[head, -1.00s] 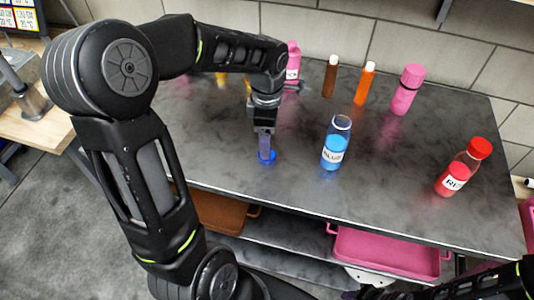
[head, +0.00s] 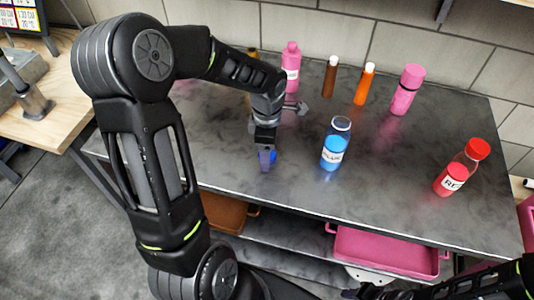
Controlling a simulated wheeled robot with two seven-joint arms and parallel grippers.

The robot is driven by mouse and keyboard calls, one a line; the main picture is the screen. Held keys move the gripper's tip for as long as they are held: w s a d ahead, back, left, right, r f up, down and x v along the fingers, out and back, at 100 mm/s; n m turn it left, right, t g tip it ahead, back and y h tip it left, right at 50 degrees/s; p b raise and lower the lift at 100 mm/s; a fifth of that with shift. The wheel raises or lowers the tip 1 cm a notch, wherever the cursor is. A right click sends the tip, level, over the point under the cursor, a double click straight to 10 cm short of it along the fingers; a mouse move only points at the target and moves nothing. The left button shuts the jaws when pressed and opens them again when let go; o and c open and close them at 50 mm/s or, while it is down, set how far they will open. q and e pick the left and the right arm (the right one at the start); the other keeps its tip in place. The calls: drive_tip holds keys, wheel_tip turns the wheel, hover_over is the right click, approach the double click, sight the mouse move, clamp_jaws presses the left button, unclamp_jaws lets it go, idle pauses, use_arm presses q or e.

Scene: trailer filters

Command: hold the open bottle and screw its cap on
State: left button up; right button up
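The open bottle (head: 335,150) is clear with blue contents and a white label. It stands upright and uncapped on the dark tabletop, right of my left gripper. A blue cap (head: 272,157) shows at the table's front part, partly hidden behind the fingers of my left gripper (head: 265,160). The gripper points down at the cap, with its fingers overlapping it in the picture. I cannot tell whether they are closed on it or whether the cap is lifted. My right gripper (head: 362,292) is low at the bottom edge, in front of the table, partly cut off and away from the bottle.
A red-capped bottle (head: 460,170) stands at the right. Pink (head: 407,90), orange (head: 364,87), brown (head: 330,78) and another pink bottle (head: 291,62) stand along the back by the wall. A pink tray (head: 390,262) lies on the shelf below.

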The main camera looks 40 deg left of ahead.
use_arm(q)
drive_tip(key=shift+c, duration=0.4)
drive_tip(key=c, duration=1.3)
drive_tip(key=shift+r, duration=0.1)
wheel_tip(320, 180, up, 10)
drive_tip(key=shift+b, duration=0.35)
